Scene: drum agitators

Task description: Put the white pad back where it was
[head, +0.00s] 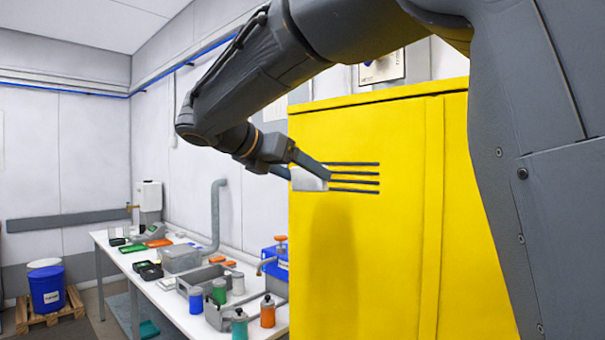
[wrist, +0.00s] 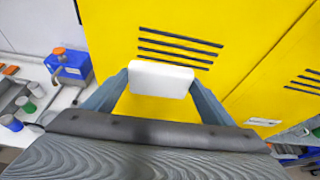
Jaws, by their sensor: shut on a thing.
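The white pad (wrist: 161,79) is held between the two fingers of my gripper (wrist: 160,84), which is shut on it. In the head view the white pad (head: 308,180) shows at the end of my gripper (head: 306,171), in front of the yellow cabinet (head: 385,250) and just left of its dark vent slots. In the wrist view the pad appears just below the vent slots on the cabinet door. I cannot tell whether the pad touches the door.
A white bench (head: 170,310) to the left of the cabinet holds grey trays, capped bottles and a blue container (head: 275,262). A blue drum (head: 47,290) stands on a wooden pallet at the far left. My arm crosses above the bench.

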